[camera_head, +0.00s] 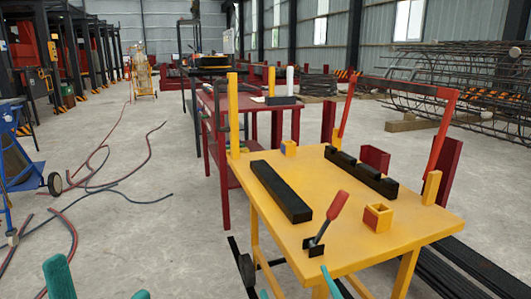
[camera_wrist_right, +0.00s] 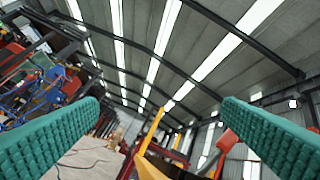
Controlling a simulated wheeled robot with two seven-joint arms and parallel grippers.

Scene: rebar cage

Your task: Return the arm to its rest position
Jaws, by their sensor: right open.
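My right gripper (camera_head: 296,286) shows at the bottom edge of the head view as thin teal fingertips, in front of the near edge of the yellow table (camera_head: 362,240). In the right wrist view the teal fingers of the right gripper (camera_wrist_right: 162,110) stand wide apart with nothing between them. This wrist view looks up toward the roof. My left gripper (camera_head: 100,285) shows at the bottom left as two teal fingertips set apart, over the floor. No object shows between them. Most of both arms is out of view.
The yellow table holds a long black bar (camera_head: 281,191), a notched black block (camera_head: 361,173), a red-handled tool (camera_head: 327,222) near its front edge and a small yellow-red box (camera_head: 378,217). Hoses (camera_head: 100,187) cross the floor. A blue cart (camera_head: 20,165) stands left.

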